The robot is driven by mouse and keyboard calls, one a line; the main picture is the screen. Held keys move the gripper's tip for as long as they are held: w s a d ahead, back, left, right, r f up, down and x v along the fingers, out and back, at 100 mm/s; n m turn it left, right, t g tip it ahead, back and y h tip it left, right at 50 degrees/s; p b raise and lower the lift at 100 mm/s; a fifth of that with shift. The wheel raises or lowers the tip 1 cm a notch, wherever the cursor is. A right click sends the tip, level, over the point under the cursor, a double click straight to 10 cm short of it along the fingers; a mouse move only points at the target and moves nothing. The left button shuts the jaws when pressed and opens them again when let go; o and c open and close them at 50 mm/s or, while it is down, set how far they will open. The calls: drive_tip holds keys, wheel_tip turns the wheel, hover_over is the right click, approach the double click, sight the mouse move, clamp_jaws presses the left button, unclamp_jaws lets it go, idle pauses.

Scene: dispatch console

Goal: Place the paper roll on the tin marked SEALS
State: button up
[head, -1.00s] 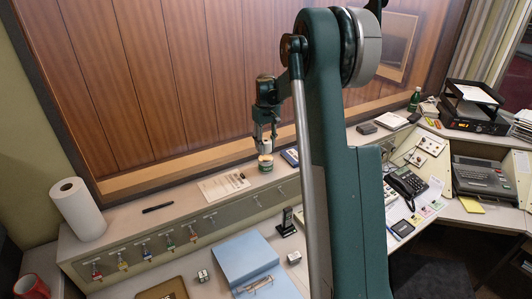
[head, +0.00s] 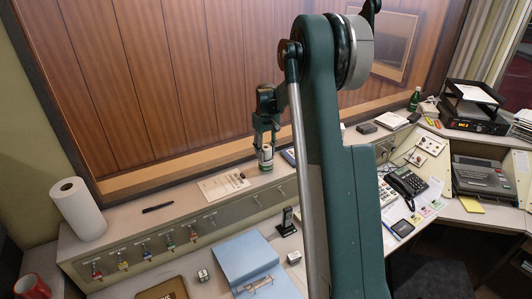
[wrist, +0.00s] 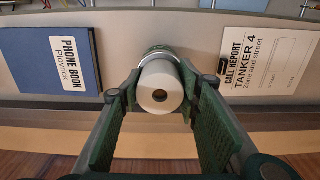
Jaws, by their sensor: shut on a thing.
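My gripper (head: 265,146) is shut on a small white paper roll (wrist: 150,88), one finger on each side, as the wrist view shows. The roll is seen end-on there, with a dark hole in its middle. A green tin (head: 266,165) stands on the raised ledge directly below the roll; its rim (wrist: 158,54) shows behind the roll in the wrist view. The roll looks lined up over the tin and at or very near its top; I cannot tell whether they touch. The tin's marking cannot be read.
A blue phone book (wrist: 45,65) and a call report sheet (wrist: 268,58) lie on either side of the tin. A large paper towel roll (head: 78,208) stands at the ledge's left end. A pen (head: 158,207) lies nearby. Keys hang below the ledge.

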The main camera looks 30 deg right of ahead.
sight(266, 148)
drive_tip(key=o, duration=0.9)
drive_tip(key=shift+r, duration=0.15)
wheel_tip(266, 148, up, 12)
drive_tip(key=shift+f, duration=0.1)
idle(0.8)
